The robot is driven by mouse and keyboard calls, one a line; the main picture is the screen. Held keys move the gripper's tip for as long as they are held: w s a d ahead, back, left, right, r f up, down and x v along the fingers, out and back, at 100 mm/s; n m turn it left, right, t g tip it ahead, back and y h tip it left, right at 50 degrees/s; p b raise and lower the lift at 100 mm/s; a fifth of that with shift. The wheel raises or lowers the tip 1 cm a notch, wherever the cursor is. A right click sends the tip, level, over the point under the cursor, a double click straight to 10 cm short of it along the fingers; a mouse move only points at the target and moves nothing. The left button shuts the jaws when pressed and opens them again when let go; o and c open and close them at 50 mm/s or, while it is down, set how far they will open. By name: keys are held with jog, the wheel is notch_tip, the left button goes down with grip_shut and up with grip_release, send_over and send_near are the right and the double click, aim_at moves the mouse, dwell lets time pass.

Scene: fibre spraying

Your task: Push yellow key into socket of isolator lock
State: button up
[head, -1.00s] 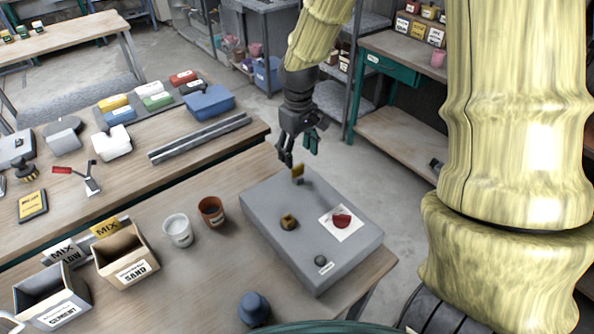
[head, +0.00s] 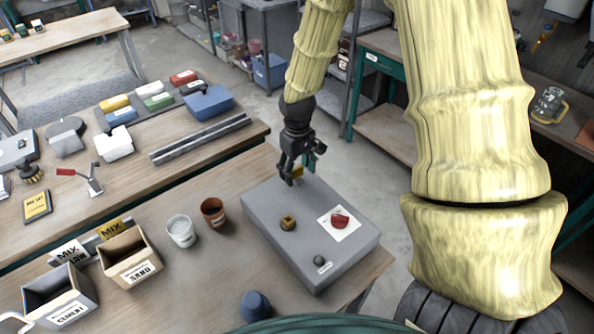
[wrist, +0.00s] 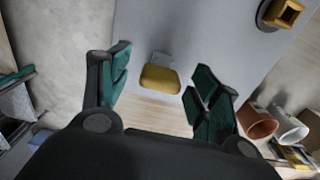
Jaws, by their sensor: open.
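The yellow key (head: 298,173) is at the far edge of the grey box, partly hidden by my gripper in the head view. In the wrist view, the yellow key (wrist: 160,79) shows as a rounded yellow head beside a small grey piece, between my green fingers. My gripper (head: 291,179) is open above it, the fingers apart on either side. I cannot make out the isolator lock's socket or how deep the key sits. The grey box (head: 262,212) carries a brass-coloured square knob (head: 288,222), also in the wrist view (wrist: 282,13).
On the box are a red half-round part on a white plate (head: 328,232) and a dark round knob (head: 319,260). A terracotta pot (head: 213,212), a white pot (head: 181,231) and a sand box (head: 130,258) stand left. A blue object (head: 255,307) is in front.

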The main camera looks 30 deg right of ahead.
jog(key=shift+f, duration=0.55)
jog(key=c, duration=1.1)
jog(key=shift+r, duration=0.1)
